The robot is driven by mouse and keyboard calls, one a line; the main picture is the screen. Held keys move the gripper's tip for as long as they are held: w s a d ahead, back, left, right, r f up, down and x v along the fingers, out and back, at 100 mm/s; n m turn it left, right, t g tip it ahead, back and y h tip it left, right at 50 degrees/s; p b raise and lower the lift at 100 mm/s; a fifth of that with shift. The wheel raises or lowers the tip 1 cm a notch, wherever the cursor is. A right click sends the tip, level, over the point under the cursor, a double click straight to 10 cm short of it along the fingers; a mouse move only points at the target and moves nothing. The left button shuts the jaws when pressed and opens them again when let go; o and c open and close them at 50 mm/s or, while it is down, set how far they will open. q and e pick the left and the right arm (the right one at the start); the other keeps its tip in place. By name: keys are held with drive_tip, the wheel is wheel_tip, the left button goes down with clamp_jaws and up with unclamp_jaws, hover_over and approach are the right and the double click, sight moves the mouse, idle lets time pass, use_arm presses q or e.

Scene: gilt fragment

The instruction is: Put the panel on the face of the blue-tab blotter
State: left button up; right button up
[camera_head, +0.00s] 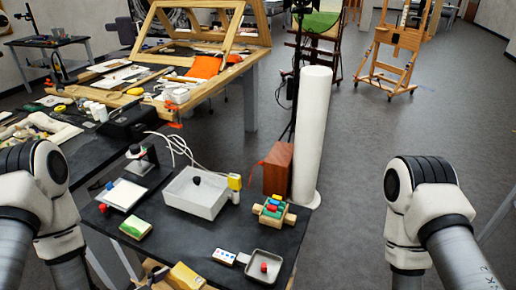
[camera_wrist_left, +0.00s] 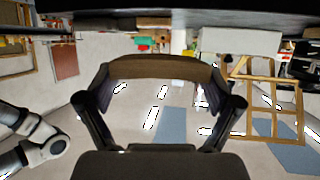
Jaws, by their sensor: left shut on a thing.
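My left gripper (camera_wrist_left: 163,105) shows in the left wrist view, its two dark fingers shut on a brown, bar-like thing (camera_wrist_left: 160,68), which looks like the panel seen edge-on. The gripper is out of the head view. A flat white pad (camera_head: 126,194) with a small blue tab (camera_head: 109,185) lies on the near left of the dark table in the head view. It looks like the blue-tab blotter, and a red knob (camera_head: 102,208) sits at its near left edge. The held thing is away from this pad. My right gripper is out of view.
Near the pad stand a green-and-yellow block (camera_head: 135,228), a white open box (camera_head: 195,198) and a small stand (camera_head: 140,160).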

use_arm(q)
drive_tip(key=w+d+f+n+t+y+b, duration=0.1)
drive_tip(key=w+d+n+y, duration=0.15)
drive_tip(key=w, duration=0.35)
drive_tip(key=a+n+y, duration=0.1)
drive_tip(key=w+a+n+t+y, duration=0.1)
drive_tip(key=y, duration=0.1)
drive_tip(key=a+n+y, duration=0.1)
drive_tip(key=n, duration=0.1)
drive_tip(key=shift+w+a+r+y, duration=0.15)
drive_tip(key=shift+w+a+y, duration=0.15)
drive_tip(key=shift+a+y, duration=0.1)
